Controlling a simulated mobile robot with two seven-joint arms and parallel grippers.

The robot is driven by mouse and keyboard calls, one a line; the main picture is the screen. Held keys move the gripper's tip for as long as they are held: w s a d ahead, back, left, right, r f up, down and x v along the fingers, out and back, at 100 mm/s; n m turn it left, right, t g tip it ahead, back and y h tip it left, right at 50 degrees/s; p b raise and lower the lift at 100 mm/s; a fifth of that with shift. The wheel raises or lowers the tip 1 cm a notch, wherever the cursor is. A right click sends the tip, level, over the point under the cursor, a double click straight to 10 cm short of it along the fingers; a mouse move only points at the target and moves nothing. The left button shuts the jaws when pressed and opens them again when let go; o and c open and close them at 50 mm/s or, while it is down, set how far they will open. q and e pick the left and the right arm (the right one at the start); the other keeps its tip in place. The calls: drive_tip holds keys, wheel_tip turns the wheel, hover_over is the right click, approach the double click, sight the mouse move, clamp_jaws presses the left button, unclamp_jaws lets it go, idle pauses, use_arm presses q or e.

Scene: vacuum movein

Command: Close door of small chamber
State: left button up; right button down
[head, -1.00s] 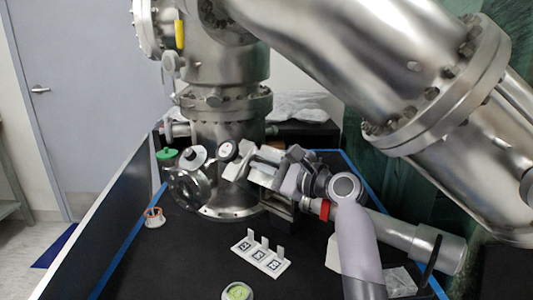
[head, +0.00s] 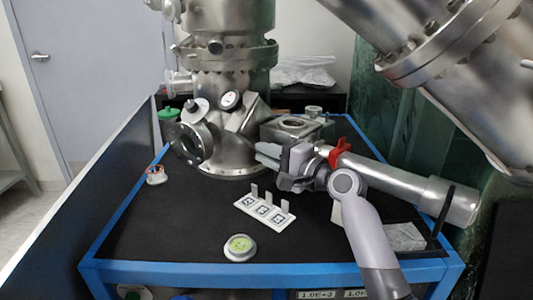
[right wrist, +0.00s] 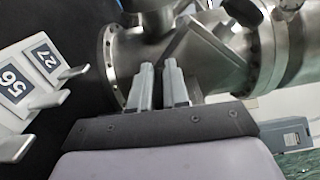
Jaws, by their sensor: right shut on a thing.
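The small chamber (head: 318,132), a steel box, stands on the black table right of the tall steel vessel (head: 232,150). Its top shows a round window or opening; I cannot tell how its door stands. My right gripper (head: 262,155) is in front of the box, fingers pointing left. In the right wrist view the gripper (right wrist: 158,82) has its fingers close together before the steel vessel (right wrist: 215,60). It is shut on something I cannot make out. My left gripper is not in view.
A steel tube (head: 405,183) with a red clamp (head: 338,152) extends right, behind my right arm. A white holder (head: 264,213) with upright tabs and a round green-faced item (head: 240,246) lie on the table.

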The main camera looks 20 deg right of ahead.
drive_tip(key=shift+d+f, duration=0.1)
drive_tip(key=shift+f, duration=0.1)
idle(0.3)
drive_tip(key=c, duration=1.2)
unclamp_jaws()
drive_tip(key=v, duration=0.7)
drive_tip(key=shift+p, duration=0.35)
